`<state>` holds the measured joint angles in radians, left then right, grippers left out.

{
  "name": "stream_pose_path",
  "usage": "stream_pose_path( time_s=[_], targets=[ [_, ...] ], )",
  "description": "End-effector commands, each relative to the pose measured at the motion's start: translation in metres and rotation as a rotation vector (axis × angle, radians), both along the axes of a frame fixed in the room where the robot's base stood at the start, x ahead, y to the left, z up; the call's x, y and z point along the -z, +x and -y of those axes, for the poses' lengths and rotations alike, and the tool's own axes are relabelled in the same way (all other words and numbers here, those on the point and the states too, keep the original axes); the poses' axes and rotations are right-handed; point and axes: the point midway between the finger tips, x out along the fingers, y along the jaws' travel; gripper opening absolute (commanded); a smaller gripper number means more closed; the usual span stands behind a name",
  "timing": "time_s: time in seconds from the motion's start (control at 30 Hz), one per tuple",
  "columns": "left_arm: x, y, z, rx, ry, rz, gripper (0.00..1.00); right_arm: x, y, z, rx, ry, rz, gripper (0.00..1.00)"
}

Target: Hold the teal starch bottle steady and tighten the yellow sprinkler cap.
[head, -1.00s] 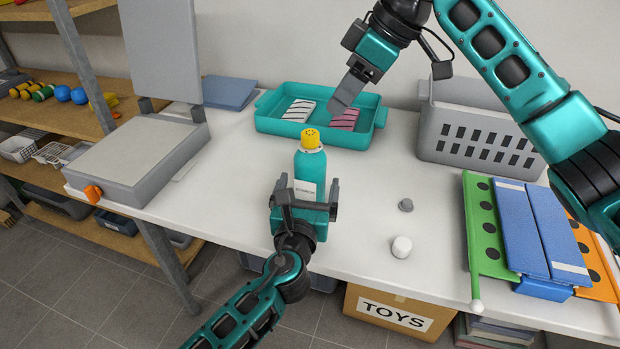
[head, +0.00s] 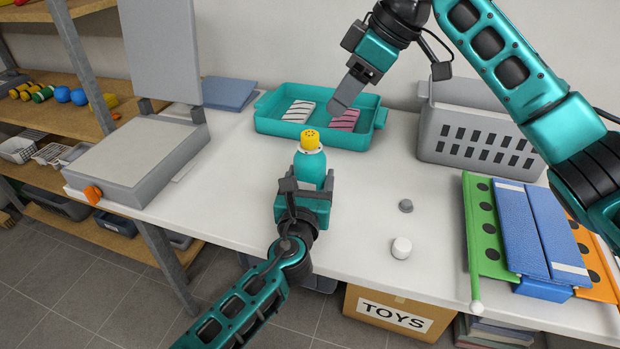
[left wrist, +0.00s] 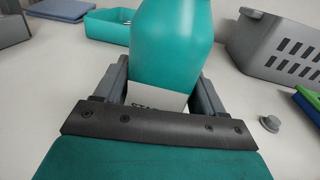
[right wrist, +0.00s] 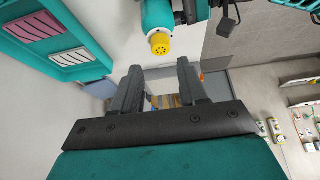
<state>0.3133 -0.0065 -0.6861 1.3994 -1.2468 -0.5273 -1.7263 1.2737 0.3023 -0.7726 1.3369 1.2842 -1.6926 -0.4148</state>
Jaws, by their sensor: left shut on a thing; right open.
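The teal starch bottle (head: 311,166) stands upright near the table's front edge, with the yellow sprinkler cap (head: 310,139) on its white-collared top. My left gripper (head: 304,192) is shut on the bottle's body from the front. In the left wrist view the bottle (left wrist: 172,45) sits between both fingers, its label partly hidden. My right gripper (head: 340,105) is open and empty, up behind and to the right of the cap, over the teal tray. In the right wrist view the yellow cap (right wrist: 160,44) lies beyond the open fingers (right wrist: 155,85), apart from them.
The teal tray (head: 345,137) holds a white and a pink striped packet. A grey basket (head: 470,150) stands at the back right. A grey knob (head: 405,205) and a white piece (head: 401,248) sit right of the bottle. A grey press (head: 135,160) is at left; colored boards (head: 487,230) at right.

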Motion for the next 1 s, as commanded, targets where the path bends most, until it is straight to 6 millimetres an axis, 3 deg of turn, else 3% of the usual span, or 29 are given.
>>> stream_pose_path(
  time_s=[0.33, 0.53, 0.73, 0.87, 1.0],
  targets=[
    [0.0, 0.0, 0.0, 0.0, 0.001, -0.001, 0.25, 0.0, 0.0, 0.0, 0.0, 0.0, 0.0, 0.43],
    [0.0, 0.0, 0.0, 0.0, 0.001, -0.001, 0.25, -0.015, -0.002, -0.005, 0.06, -0.035, -0.015, 0.61],
    [0.001, 0.0, 0.0, 0.0, 0.001, -0.001, 0.25, -0.034, -0.007, -0.009, 0.176, -0.093, -0.04, 0.61],
    [0.001, 0.0, 0.0, 0.0, 0.001, -0.001, 0.25, -0.027, -0.006, -0.013, 0.194, -0.102, -0.046, 0.61],
    [0.0, 0.0, 0.0, 0.0, 0.001, -0.001, 0.25, -0.006, -0.002, -0.02, 0.191, -0.101, -0.047, 0.61]
  ],
)
